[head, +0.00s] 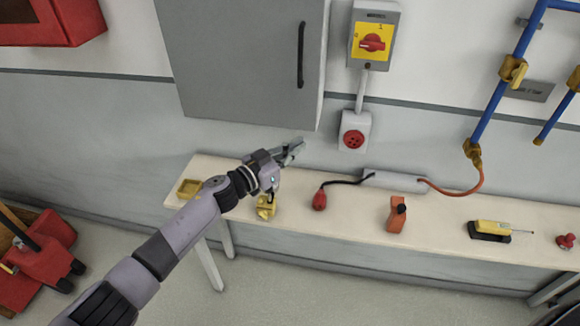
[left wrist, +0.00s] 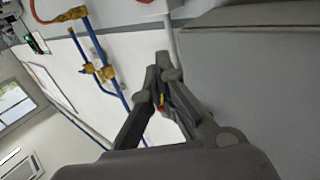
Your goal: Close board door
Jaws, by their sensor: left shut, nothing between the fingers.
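The grey board door (head: 235,60) is on a wall cabinet at the top of the head view, with a black vertical handle (head: 301,55) near its right edge. The door looks flush with the cabinet or nearly so; a small gap cannot be told. My left gripper (head: 293,150) is shut and empty, just below the cabinet's lower right corner and above the bench. In the left wrist view the gripper's fingers (left wrist: 162,66) come together, and a grey panel (left wrist: 255,70) fills the right side. No contact with the door shows. My right gripper is out of view.
A yellow switch box (head: 372,42) and a red socket (head: 354,138) are on the wall to the right. The bench (head: 345,222) below carries a power strip (head: 393,181), an orange clamp (head: 396,214) and a yellow tool (head: 492,228). Blue pipes (head: 503,75) stand further right.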

